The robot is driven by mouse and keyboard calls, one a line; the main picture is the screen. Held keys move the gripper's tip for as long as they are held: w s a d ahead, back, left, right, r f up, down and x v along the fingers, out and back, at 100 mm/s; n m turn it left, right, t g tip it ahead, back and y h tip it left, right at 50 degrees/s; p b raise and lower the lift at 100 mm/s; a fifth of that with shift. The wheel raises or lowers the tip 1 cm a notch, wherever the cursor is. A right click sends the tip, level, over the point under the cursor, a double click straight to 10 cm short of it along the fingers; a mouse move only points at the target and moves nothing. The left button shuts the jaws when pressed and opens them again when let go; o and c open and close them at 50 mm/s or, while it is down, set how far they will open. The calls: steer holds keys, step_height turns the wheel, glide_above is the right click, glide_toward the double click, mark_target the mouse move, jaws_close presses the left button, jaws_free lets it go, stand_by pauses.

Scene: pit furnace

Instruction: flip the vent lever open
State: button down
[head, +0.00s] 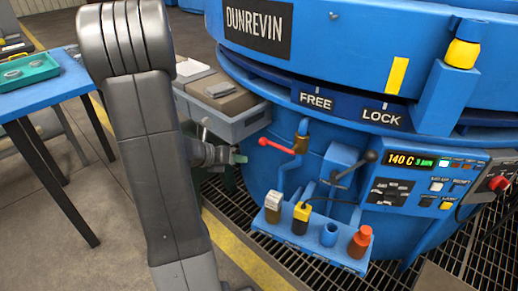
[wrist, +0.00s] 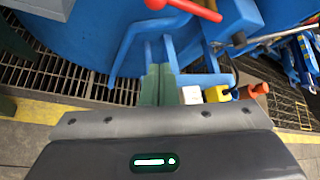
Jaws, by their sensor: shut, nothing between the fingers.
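A red lever (head: 277,145) sticks out to the left from a brass valve (head: 300,143) on a pipe on the blue furnace's front. The lever also shows at the top of the wrist view (wrist: 196,9). A second lever with a dark round knob (head: 371,156) sits on a blue box to its right. I cannot tell from labels which one is the vent lever. My gripper (head: 241,158), with green fingers, is shut and empty, left of and slightly below the red lever's end, apart from it. In the wrist view its fingers (wrist: 158,72) point at the furnace.
A blue rack (head: 317,252) below the levers holds several small items. A control panel (head: 425,180) reading 140 C is at the right. A grey box-like tray (head: 225,100) stands close above my gripper. A blue table (head: 40,95) is at the left.

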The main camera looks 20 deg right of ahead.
steer(key=b+x, duration=0.5)
steer(key=x, duration=0.6)
steer(key=shift+w+a+r+p, duration=0.15)
steer(key=shift+w+r, duration=0.2)
steer(key=shift+r, duration=0.3)
steer(key=shift+w+a+r+p, duration=0.15)
steer(key=shift+w+r, duration=0.25)
steer(key=shift+r, duration=0.3)
steer(key=shift+w+a+r+p, duration=0.15)
steer(key=shift+w+r, duration=0.2)
steer(key=shift+r, duration=0.3)
steer(key=shift+w+d, duration=0.1)
